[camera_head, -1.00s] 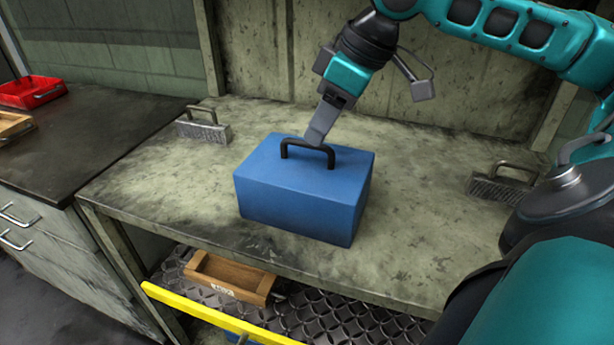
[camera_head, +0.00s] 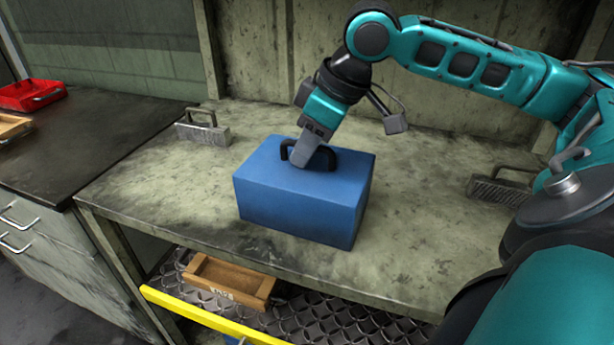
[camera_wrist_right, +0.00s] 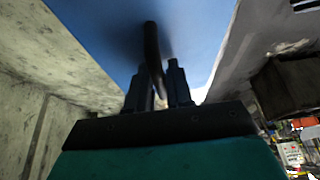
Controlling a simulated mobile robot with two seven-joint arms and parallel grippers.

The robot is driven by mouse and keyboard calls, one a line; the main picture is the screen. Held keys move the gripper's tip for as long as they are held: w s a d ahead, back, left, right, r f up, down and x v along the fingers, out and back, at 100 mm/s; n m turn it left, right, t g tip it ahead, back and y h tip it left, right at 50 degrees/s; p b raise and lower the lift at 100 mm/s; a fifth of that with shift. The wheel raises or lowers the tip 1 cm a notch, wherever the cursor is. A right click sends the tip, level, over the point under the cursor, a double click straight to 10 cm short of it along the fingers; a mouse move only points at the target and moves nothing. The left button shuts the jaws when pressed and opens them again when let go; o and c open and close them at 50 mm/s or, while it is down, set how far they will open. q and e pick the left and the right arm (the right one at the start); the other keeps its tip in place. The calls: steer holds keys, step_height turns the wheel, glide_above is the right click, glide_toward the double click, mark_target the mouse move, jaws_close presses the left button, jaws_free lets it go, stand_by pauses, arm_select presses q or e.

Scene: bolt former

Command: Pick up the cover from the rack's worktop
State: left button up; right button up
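The cover is a blue box (camera_head: 300,195) with a black bar handle (camera_head: 325,155) on top, standing on the rack's grey-green worktop (camera_head: 420,215). My right gripper (camera_head: 301,161) is down at the handle's left part, just over the cover's top. In the right wrist view the two fingers (camera_wrist_right: 161,78) stand apart, with the dark handle (camera_wrist_right: 152,45) between them and the blue cover (camera_wrist_right: 95,25) beyond. A gap shows beside the handle, so the gripper looks open around it. My left gripper is in neither view.
A metal block with a handle (camera_head: 203,130) stands left of the cover, and a similar one (camera_head: 500,187) stands right. A wooden box (camera_head: 228,279) lies on the lower shelf behind a yellow bar (camera_head: 200,315). A dark counter (camera_head: 90,140) adjoins at left.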

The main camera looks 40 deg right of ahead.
jaws_close()
steer(key=shift+r, duration=0.15)
